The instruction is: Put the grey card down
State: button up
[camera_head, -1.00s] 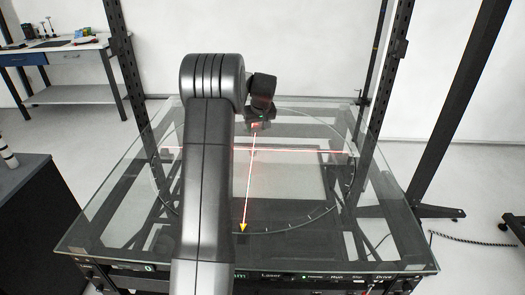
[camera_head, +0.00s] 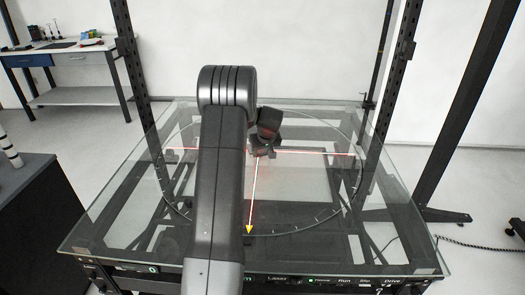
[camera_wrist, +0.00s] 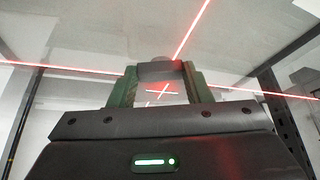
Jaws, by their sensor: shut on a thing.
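My gripper (camera_head: 263,151) hangs low over the middle of the glass turntable (camera_head: 310,212), near where the red laser lines cross. In the wrist view, the two green fingers of my gripper (camera_wrist: 159,86) are shut on the grey card (camera_wrist: 160,71), which shows as a small grey piece between them. A red laser cross shines on the pale area between the fingers. In the head view the card is too small and dark to make out. I cannot tell whether it touches the glass.
A yellow arrow marker (camera_head: 249,229) lies at the turntable's front edge. Black posts (camera_head: 133,62) stand at both sides of the glass table. A workbench (camera_head: 75,50) stands back left, and a dark cabinet (camera_head: 40,215) at left. The glass around my gripper looks clear.

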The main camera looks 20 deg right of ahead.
jog(key=shift+f+b, duration=0.2)
jog(key=shift+b, duration=0.15)
jog(key=o, duration=1)
jog(key=shift+c, duration=0.2)
jog(key=shift+r, duration=0.2)
jog(key=shift+r+p, duration=0.25)
jog(key=shift+p, duration=0.25)
jog(key=b+v, duration=0.1)
jog(key=v, duration=1)
jog(key=shift+s+r, duration=0.25)
jog(key=shift+s, duration=0.1)
